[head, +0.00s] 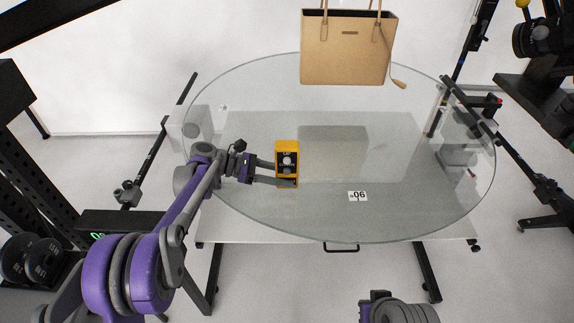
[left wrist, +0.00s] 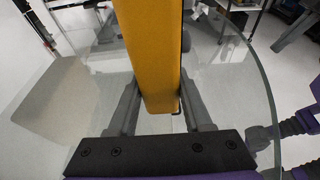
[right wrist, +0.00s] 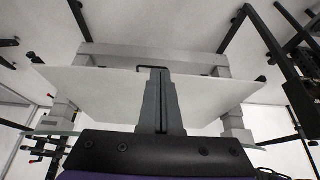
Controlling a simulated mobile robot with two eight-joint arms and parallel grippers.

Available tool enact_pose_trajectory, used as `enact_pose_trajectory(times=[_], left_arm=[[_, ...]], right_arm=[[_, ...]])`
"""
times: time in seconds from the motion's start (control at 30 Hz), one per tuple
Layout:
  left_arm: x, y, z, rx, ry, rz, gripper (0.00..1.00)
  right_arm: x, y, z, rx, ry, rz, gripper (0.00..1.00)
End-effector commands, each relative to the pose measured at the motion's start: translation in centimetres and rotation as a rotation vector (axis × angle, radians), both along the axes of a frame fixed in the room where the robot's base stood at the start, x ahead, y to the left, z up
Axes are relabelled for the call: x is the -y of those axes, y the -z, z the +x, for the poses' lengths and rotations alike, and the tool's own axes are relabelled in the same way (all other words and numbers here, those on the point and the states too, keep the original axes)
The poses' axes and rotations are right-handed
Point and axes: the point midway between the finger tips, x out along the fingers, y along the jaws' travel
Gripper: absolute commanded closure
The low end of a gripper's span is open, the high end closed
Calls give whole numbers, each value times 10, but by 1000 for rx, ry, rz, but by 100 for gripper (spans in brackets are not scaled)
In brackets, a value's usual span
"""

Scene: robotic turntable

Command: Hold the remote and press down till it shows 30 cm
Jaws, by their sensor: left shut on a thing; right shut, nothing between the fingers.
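The remote (head: 287,153) is a yellow box with round buttons on its face. It stands upright over the glass turntable top, left of centre in the head view. My left gripper (head: 287,175) is shut on it, with the fingers at its lower part. In the left wrist view the yellow remote (left wrist: 156,55) sits between the two fingers. My right gripper (right wrist: 157,100) is shut and empty in the right wrist view, and the grey underside of a table shows beyond it. In the head view only a bit of my right arm shows at the bottom.
The round glass top (head: 400,215) carries a tan handbag (head: 345,62) at the back. A small card reading like "90" or "06" (head: 357,196) lies front right. A black box with green digits (head: 100,236), partly hidden, is at left. Stands and camera gear flank the turntable.

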Motion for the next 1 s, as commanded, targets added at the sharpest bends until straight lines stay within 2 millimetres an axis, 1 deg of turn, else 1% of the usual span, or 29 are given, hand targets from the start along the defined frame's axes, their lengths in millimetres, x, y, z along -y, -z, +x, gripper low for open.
enact_pose_trajectory(times=[0.43, 0.57, 0.67, 0.77, 0.8, 0.9, 1.0], left_arm=[[0, 1, 0, 0, 0, 1, 81], [0, 1, 0, 0, 0, 1, 81], [0, 0, 0, 0, 0, 1, 81], [0, 1, 0, 0, 0, 1, 81], [0, 0, 0, 0, 0, 1, 81], [0, 0, 0, 0, 0, 1, 81], [0, 0, 0, 0, 0, 1, 81]], right_arm=[[-1, 0, 1, 1, -2, 1, 100], [-12, -6, 11, 23, -43, 29, 100], [-34, -18, 30, 69, -117, 79, 100], [-64, -36, 56, 143, -212, 147, 100], [-76, -45, 67, 179, -251, 175, 100], [-106, -68, 94, 271, -334, 237, 100], [-131, -90, 119, 361, -395, 286, 100]])
